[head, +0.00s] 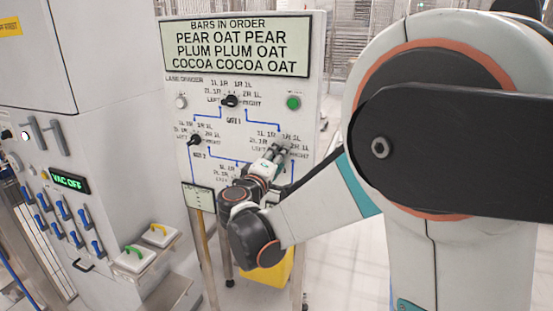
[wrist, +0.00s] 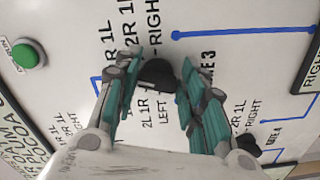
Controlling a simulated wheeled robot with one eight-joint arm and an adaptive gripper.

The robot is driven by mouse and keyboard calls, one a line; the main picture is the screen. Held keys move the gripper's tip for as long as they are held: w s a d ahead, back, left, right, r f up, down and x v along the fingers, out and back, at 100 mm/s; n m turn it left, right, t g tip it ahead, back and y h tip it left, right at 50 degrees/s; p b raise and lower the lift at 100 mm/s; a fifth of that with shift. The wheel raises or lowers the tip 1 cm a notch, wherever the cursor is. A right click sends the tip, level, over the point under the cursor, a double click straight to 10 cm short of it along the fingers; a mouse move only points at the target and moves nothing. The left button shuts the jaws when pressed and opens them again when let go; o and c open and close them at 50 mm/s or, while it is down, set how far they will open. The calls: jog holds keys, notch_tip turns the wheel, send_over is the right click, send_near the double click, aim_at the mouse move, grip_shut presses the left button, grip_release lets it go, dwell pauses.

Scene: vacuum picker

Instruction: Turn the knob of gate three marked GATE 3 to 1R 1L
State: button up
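The GATE 3 knob (wrist: 157,74) is black and shows between my fingertips in the wrist view. Its printed settings around it are partly covered by my fingers; 2R 1L, 2L 1R, LEFT and RIGHT are readable. My gripper (wrist: 162,75) is open, with one teal-padded finger on each side of the knob. I cannot tell whether either pad touches it. In the head view my gripper (head: 277,153) reaches the lower right of the white panel (head: 310,110) and hides most of this knob. The knob's exact pointing is unclear.
Another black knob (wrist: 246,146), by the GATE 4 label, lies close to my right finger. The panel also has a GATE 1 knob (head: 231,101), a GATE 2 knob (head: 194,140) and a green button (head: 293,103). A cabinet with blue levers stands left.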

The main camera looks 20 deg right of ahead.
jog(key=shift+o, duration=1.1)
jog(key=shift+a, duration=0.1)
jog(key=v, duration=0.7)
jog(key=shift+s, duration=0.2)
